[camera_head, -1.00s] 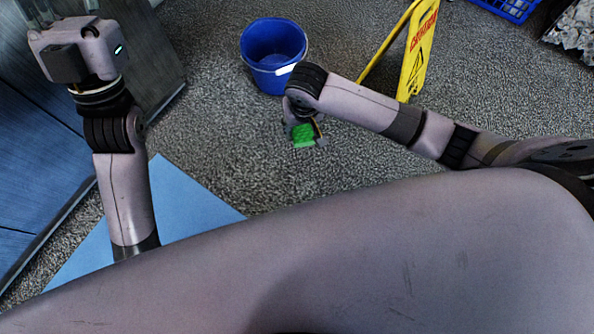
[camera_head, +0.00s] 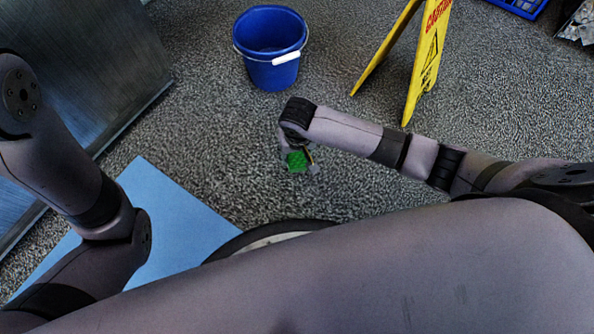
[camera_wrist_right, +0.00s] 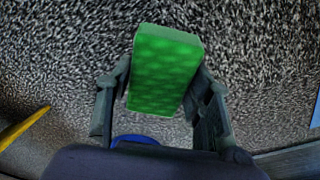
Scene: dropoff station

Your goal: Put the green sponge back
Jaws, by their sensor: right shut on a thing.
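The green sponge (camera_head: 296,161) is held by my right gripper (camera_head: 299,162) above the grey speckled floor, below and slightly right of the blue bucket (camera_head: 268,72) in the head view. In the right wrist view the sponge (camera_wrist_right: 167,72) is a bright green block, gripped between the two fingers (camera_wrist_right: 165,95), one on each side. A bit of the blue bucket's rim (camera_wrist_right: 136,140) shows beneath the sponge there. The bucket stands upright with a white handle grip. My left arm is at the left of the head view; its gripper is out of the picture.
A yellow caution sign (camera_head: 428,62) stands open to the right of the bucket. A light blue mat or board (camera_head: 185,215) lies at lower left. A metal cabinet (camera_head: 85,75) stands at upper left. A blue crate (camera_head: 522,6) is at the top right. Floor between bucket and gripper is clear.

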